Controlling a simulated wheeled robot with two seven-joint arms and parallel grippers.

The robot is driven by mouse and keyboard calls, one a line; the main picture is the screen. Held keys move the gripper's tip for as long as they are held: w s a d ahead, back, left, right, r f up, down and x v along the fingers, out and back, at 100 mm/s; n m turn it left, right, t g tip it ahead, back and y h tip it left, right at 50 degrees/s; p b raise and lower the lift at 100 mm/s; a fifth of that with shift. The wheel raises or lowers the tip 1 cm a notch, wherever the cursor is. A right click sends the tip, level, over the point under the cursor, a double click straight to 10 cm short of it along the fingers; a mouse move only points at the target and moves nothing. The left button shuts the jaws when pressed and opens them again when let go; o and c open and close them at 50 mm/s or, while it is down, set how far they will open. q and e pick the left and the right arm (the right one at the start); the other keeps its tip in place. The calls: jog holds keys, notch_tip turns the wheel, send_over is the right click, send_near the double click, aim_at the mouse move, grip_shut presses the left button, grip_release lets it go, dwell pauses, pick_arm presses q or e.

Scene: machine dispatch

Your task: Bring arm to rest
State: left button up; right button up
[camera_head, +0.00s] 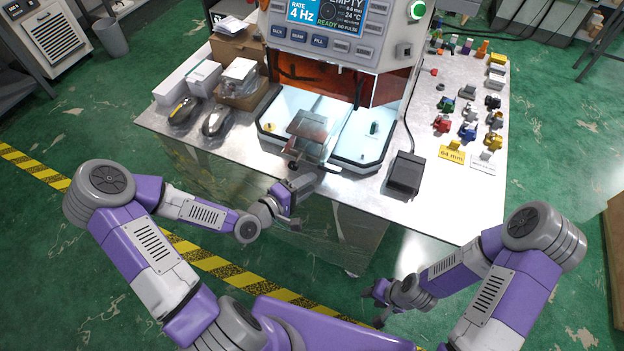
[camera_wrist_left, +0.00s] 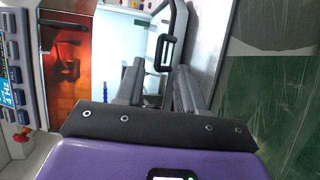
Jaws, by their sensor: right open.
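My left gripper (camera_head: 303,178) is at the front edge of the table, just in front of the machine (camera_head: 325,45). In the left wrist view its two fingers (camera_wrist_left: 160,88) are apart, with no object seen held between them. A dark bar handle (camera_wrist_left: 181,30) shows just beyond the fingers; I cannot tell whether they touch it. My right gripper (camera_head: 380,295) is open and empty, low in front of the table and clear of it.
The metal table (camera_head: 455,205) carries boxes (camera_head: 205,75) at left, a black pedal (camera_head: 405,174) and several small coloured parts (camera_head: 467,130) at right. A brownish plate (camera_head: 312,128) sits at the machine's lit front bay. Open floor lies in front of the table.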

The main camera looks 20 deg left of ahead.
pick_arm(q)
jog(key=shift+f, duration=0.1)
dwell(0.4)
jog(key=s+d+f+m+g+y, duration=0.1)
jog(key=s+d+f+m+g, duration=0.25)
jog(key=f, duration=0.35)
jog(key=s+d+f+m+g, duration=0.2)
jog(key=s+d+f+g, duration=0.2)
jog(key=f, duration=0.3)
jog(key=s+a+f+m+g+y, duration=0.1)
jog(key=s+f+m+g+y, duration=0.1)
jog(key=s+f+m+g, duration=0.2)
jog(key=s+f+g, duration=0.1)
jog(key=s+f, duration=0.2)
jog(key=s, duration=0.3)
jog(key=shift+f+m+g+y, duration=0.2)
jog(key=shift+m+g+y, duration=0.1)
jog(key=shift+m+g, duration=0.05)
